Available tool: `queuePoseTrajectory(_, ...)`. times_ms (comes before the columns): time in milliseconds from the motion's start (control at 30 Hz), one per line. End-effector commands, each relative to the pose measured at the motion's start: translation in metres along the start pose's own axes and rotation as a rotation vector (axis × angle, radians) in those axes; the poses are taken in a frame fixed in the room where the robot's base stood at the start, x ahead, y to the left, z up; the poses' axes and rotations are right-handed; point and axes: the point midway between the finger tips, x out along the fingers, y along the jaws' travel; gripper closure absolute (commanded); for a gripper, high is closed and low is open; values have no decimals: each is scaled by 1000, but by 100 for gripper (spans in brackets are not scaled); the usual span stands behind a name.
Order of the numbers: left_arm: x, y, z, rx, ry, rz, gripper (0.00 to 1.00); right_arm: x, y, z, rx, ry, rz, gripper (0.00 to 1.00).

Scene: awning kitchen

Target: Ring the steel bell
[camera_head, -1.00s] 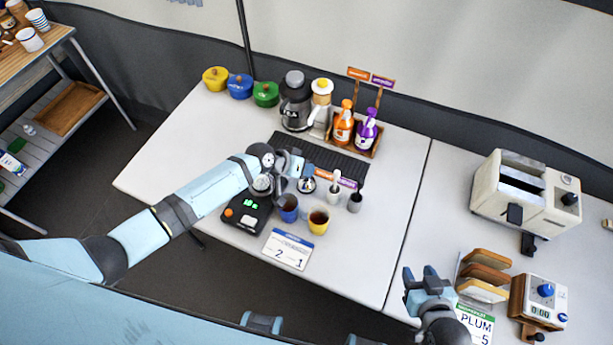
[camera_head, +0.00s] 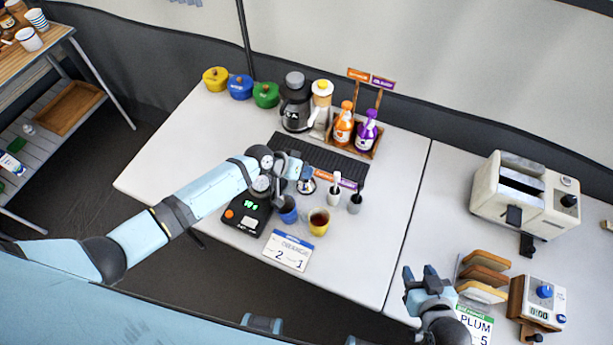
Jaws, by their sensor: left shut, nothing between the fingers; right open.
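The steel bell (camera_head: 308,188) is a small silver dome on the white table, between the dark ribbed mat and the cups. My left gripper (camera_head: 304,176) is shut and empty. Its fingertips are right at the top of the bell and cover part of it. I cannot tell whether they touch it. My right gripper (camera_head: 421,278) is open and empty, at the front edge of the right table, far from the bell.
A bottle rack (camera_head: 366,152) and coffee maker (camera_head: 296,108) stand behind.

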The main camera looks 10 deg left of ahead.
Motion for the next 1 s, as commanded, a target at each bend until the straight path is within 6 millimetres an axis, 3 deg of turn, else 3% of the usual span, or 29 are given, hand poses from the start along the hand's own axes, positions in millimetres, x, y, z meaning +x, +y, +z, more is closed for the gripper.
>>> queuePoseTrajectory(233,-2,0,0,1,-3,-4,100,-2,0,-3,0,0,0,57)
queuePoseTrajectory(700,-35,25,-27,-1,1,-1,100,-23,0,-36,0,0,0,57)
queuePoseTrajectory(1000,-36,26,-27,-2,2,0,100,-23,0,-36,0,2,0,57)
